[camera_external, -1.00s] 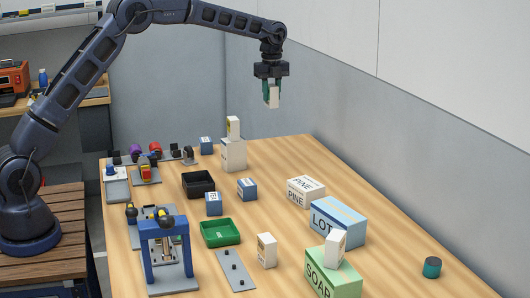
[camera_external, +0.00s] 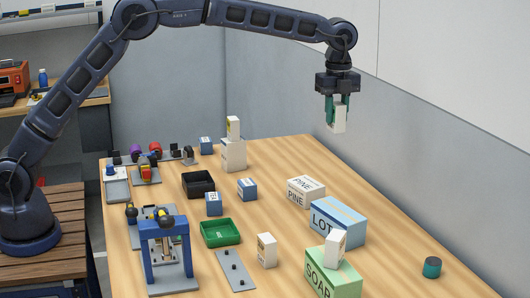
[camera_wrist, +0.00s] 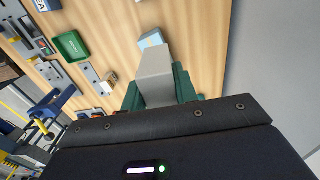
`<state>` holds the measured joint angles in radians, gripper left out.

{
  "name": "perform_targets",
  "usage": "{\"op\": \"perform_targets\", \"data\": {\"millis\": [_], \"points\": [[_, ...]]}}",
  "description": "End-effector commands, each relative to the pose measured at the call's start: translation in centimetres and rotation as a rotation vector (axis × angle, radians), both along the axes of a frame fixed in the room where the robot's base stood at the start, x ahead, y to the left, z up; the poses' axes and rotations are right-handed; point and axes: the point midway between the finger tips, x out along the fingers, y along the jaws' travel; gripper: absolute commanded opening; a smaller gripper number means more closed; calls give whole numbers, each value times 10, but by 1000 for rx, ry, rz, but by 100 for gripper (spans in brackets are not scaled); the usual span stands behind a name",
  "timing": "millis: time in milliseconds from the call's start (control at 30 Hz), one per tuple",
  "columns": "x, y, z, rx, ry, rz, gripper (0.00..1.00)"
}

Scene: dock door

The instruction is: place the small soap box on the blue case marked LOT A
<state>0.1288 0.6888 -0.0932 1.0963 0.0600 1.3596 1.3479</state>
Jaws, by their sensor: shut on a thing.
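My gripper (camera_external: 338,110) is shut on a small white box (camera_external: 338,119), held upright high above the table; the small soap box is taken to be this one, though its label cannot be read. In the wrist view the held box (camera_wrist: 157,75) shows as a plain grey-white block between the green fingers. The blue LOT case (camera_external: 337,222) lies on the table at the right, below my gripper in the picture; its top looks bare. In the wrist view a light blue patch (camera_wrist: 151,40) shows just past the held box.
A green SOAP case (camera_external: 333,278) with a small white box (camera_external: 335,248) on it stands in front of the LOT case. A white PINE case (camera_external: 305,192) is behind it. A dark green cylinder (camera_external: 432,267) stands right. A grey wall runs along the right side.

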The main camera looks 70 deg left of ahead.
Motion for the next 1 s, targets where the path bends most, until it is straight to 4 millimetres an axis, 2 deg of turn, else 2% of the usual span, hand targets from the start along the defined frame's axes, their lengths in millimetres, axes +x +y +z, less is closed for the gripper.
{"op": "perform_targets", "data": {"millis": [33,100,200,300,433,567,1000], "points": [[-4,-20,3,0,-1,-6,4],[-9,-41,6,0,-1,-8,4],[-15,-64,9,0,-2,-10,4],[-19,-78,11,0,-2,-10,4],[-21,-86,5,1,1,-10,4],[-22,-86,-18,2,3,-10,4],[-21,-86,-110,1,1,-10,4]]}}
